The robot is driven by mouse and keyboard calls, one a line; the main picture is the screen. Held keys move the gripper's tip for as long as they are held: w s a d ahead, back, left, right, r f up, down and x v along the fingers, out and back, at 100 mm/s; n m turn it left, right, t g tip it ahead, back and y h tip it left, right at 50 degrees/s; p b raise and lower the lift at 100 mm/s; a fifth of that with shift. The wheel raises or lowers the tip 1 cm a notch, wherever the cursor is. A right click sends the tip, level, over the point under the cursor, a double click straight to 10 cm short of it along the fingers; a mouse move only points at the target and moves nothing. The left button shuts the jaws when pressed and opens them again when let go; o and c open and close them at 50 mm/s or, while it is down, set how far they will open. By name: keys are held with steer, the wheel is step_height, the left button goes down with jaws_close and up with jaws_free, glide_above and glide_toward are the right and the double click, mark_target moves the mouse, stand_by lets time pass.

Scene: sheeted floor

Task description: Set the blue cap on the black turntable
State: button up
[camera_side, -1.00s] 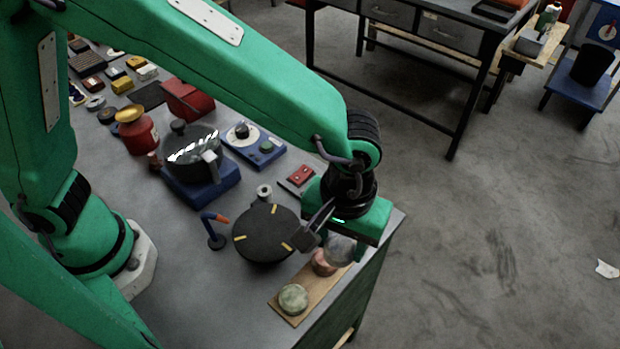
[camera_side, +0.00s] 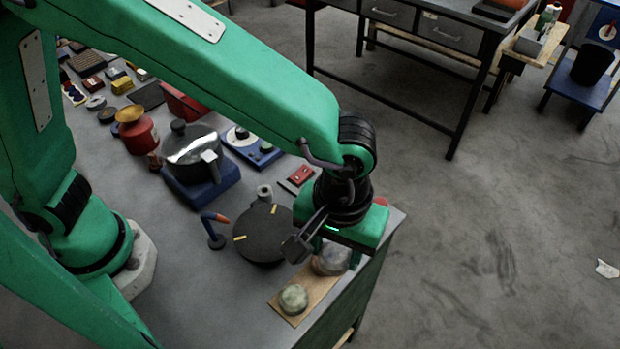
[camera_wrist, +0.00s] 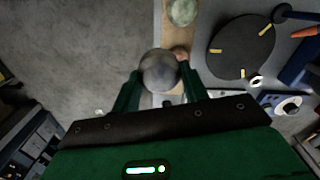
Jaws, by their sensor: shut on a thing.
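My gripper (camera_wrist: 158,84) is shut on a round grey-blue cap (camera_wrist: 158,68), the blue cap as far as I can tell. In the side view the cap (camera_side: 331,264) hangs under my gripper, over the far end of a wooden board. Its height above the board is hard to judge. The black turntable (camera_side: 262,238), a flat disc with yellow marks, stands left of my gripper. In the wrist view the turntable (camera_wrist: 240,48) lies to the right of the held cap, apart from it. Nothing rests on its visible top.
The wooden board (camera_side: 318,290) carries a pale green cap (camera_side: 293,298); a pinkish cap (camera_wrist: 182,53) is partly hidden behind the held one. An orange-tipped stand (camera_side: 214,236) is left of the turntable. A pot (camera_side: 192,150) on a blue base stands behind. The bench edge is close on the right.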

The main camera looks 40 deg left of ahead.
steer(key=shift+s+a+r, duration=0.25)
steer(key=shift+s+a, duration=0.05)
steer(key=shift+s, duration=0.1)
steer(key=s+a+r, duration=0.3)
steer(key=s+a, duration=0.6)
steer(key=a, duration=0.1)
steer(key=shift+s+a+m, duration=0.15)
steer(key=shift+s+m, duration=0.15)
steer(key=shift+s, duration=0.1)
steer(key=shift+w, duration=0.1)
glide_above(268, 229)
step_height(268, 229, down, 7)
steer(key=shift+f, duration=2)
steer(key=shift+f, duration=0.1)
